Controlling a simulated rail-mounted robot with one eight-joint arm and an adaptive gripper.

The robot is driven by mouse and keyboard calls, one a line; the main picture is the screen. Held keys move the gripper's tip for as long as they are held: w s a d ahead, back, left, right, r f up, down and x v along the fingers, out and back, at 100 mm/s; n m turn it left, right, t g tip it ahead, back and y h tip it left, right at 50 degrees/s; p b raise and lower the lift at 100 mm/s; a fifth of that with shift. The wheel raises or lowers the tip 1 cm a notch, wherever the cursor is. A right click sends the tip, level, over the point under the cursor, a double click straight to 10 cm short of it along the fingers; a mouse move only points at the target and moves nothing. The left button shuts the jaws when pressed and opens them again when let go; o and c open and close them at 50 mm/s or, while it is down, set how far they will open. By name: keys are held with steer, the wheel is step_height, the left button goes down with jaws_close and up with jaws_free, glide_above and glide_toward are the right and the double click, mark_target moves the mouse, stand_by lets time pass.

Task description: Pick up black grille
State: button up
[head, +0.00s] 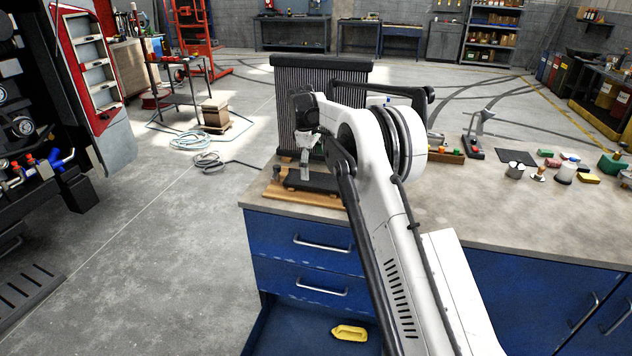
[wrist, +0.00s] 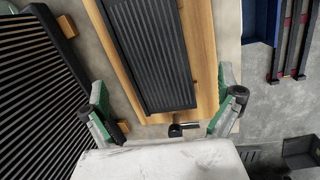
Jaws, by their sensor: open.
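The black grille (wrist: 152,52) is a flat, dark slatted panel lying on a wooden board (wrist: 203,40). In the head view the grille (head: 318,181) lies on the board near the left front corner of the workbench, partly behind my arm. My gripper (wrist: 166,118) is open and empty in the wrist view, its green-sided fingers wide apart. The grille's near end shows between and just beyond the fingers, with no contact visible. In the head view my gripper (head: 308,152) hangs above the board.
A tall, dark ribbed radiator-like panel (head: 292,95) stands upright behind the board; it also shows close to my left finger in the wrist view (wrist: 35,95). Blue drawers (head: 308,240) are below the bench top, the lowest open with a yellow item (head: 349,332). Several small items lie at right.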

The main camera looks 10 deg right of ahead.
mark_target(316, 179)
steer(key=shift+w+d+f+p, duration=0.15)
steer(key=shift+w+f, duration=0.05)
steer(key=shift+f, duration=0.9)
steer(key=shift+w+d+f+p, duration=0.15)
steer(key=shift+f+p, duration=0.05)
steer(key=shift+f, duration=0.85)
steer(key=shift+w+d+f+p, duration=0.15)
steer(key=shift+w+f, duration=0.05)
steer(key=shift+f, duration=0.9)
steer(key=c, duration=1.5)
steer(key=shift+o, duration=0.2)
